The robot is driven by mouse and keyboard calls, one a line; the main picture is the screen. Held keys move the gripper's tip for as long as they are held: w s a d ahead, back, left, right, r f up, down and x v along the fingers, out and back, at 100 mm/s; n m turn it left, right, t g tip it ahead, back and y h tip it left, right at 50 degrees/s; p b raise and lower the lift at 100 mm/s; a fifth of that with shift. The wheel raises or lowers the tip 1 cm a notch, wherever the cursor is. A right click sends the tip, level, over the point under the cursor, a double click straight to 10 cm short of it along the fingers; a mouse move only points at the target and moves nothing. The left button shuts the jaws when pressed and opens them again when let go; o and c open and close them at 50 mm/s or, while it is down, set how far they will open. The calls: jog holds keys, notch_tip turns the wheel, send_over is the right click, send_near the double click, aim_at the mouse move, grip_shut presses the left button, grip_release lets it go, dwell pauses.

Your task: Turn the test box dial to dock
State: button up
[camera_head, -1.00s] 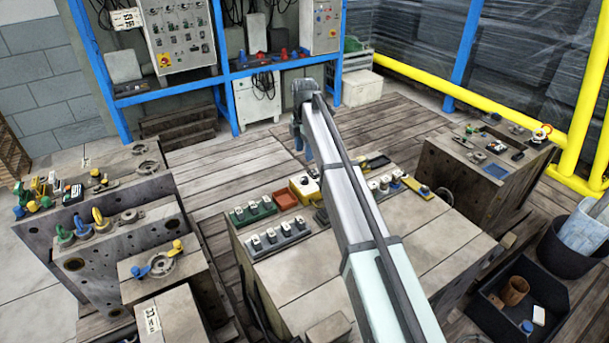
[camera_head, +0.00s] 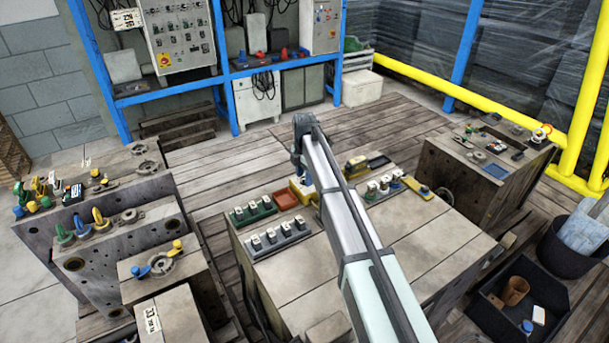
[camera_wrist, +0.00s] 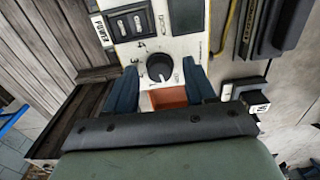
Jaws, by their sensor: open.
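The test box is a pale panel (camera_wrist: 185,45) in the wrist view, with a round black dial (camera_wrist: 160,67) at its lower middle. A small light pointer mark shows near the dial's lower edge; the lettering around it is too small to read. My gripper (camera_wrist: 160,75) is open, its two blue fingers standing to the left and right of the dial with gaps. Whether the fingertips are down at dial height is unclear. In the head view the yellow test box (camera_head: 298,193) shows partly behind my arm, and the dial is hidden.
Black rocker switches (camera_wrist: 131,23) sit on the panel's upper left. A red-orange tray (camera_head: 286,199) lies beside the box. Grey and green racks (camera_head: 252,211) of small parts stand left, another rack (camera_head: 383,187) right. The block's front top (camera_head: 300,275) is mostly clear.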

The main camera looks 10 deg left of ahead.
jog(key=shift+c, duration=0.4)
grip_shut()
